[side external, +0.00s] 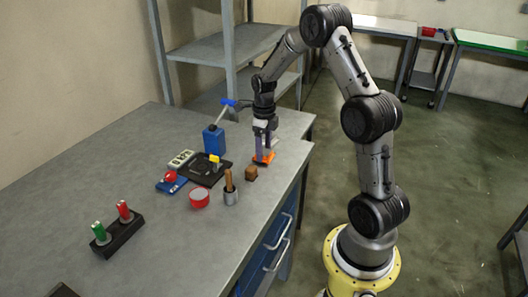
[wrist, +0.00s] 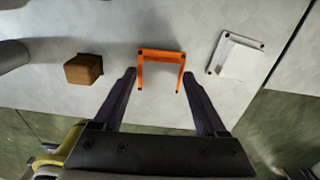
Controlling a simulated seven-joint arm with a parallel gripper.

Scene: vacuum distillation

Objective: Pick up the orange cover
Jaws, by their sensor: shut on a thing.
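The orange cover (side external: 265,158) is at the right part of the grey table, under my gripper (side external: 263,151). In the wrist view the orange cover (wrist: 160,54) shows as a three-sided frame with dark corners, between the tips of my gripper's two dark fingers (wrist: 159,76). My gripper points down and is shut on the cover. The cover is at or very near the table top; I cannot tell whether it is lifted.
A brown block (side external: 251,174) sits beside the cover, and a white square piece (wrist: 237,57) lies on its other side.

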